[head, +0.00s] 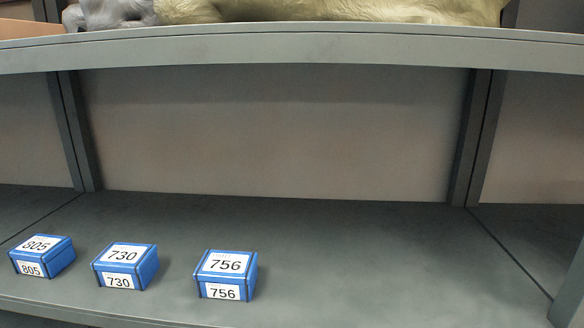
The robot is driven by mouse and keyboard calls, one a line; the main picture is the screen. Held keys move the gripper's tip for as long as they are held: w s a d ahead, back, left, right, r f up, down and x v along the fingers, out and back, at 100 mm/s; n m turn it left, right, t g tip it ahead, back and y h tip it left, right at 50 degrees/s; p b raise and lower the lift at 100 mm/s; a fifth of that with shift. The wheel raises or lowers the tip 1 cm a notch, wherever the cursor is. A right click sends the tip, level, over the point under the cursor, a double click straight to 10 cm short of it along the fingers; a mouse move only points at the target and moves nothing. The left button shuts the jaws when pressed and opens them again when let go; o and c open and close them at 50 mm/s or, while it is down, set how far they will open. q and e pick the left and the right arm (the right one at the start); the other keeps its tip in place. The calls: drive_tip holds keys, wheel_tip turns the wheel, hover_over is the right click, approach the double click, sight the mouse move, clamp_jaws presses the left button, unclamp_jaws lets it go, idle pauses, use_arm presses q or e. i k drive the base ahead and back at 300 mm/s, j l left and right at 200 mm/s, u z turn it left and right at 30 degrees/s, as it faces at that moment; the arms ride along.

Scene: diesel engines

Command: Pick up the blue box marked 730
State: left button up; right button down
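The blue box marked 730 (149,272) sits on the lower grey shelf at the left, near its front edge. Its white labels on top and front both read 730. It is between two similar blue boxes and stands apart from both. Neither of my grippers is in the head view.
A blue box marked 805 (61,258) sits to the left and a blue box marked 756 (249,279) to the right. The lower shelf (370,265) is clear on the right. An upper shelf (300,45) with pale objects overhangs. Dark posts (475,135) stand at the back.

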sight(122, 265)
drive_tip(key=k+u, duration=0.2)
drive_tip(key=u, duration=0.2)
drive_tip(key=k+j+u, duration=0.1)
drive_tip(key=u, duration=0.35)
drive_tip(key=k+j, duration=0.05)
drive_tip(key=k, duration=0.05)
